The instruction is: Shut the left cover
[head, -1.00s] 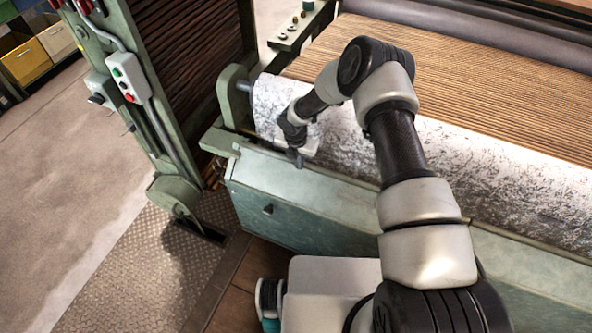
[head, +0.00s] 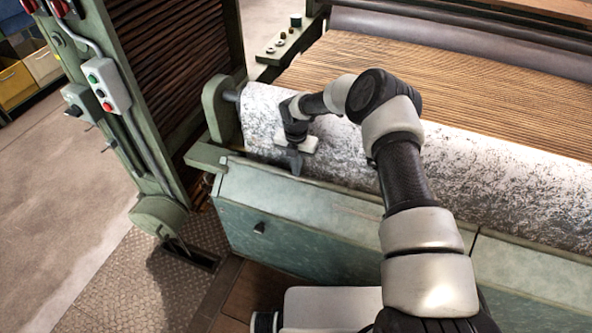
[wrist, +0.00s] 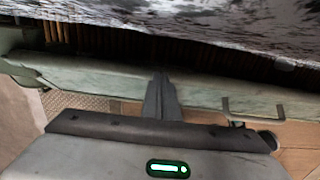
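The left cover (head: 300,208) is a pale green panel at the front of the machine, below the pale mottled roller. Its darker front face carries a small black knob (head: 259,227). A narrow dark gap runs between the cover and the roller. My gripper (head: 295,162) points down at the cover's rear edge, close to the roller. In the wrist view the cover's edge (wrist: 85,80) runs across behind the fingers (wrist: 161,92). The fingers look together and hold nothing visible. Whether they touch the cover is unclear.
The mottled roller (head: 460,178) lies close behind my gripper. A green upright frame (head: 125,130) with a switch box (head: 109,85) stands at the left. A seam at right divides the left cover from another panel (head: 530,275).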

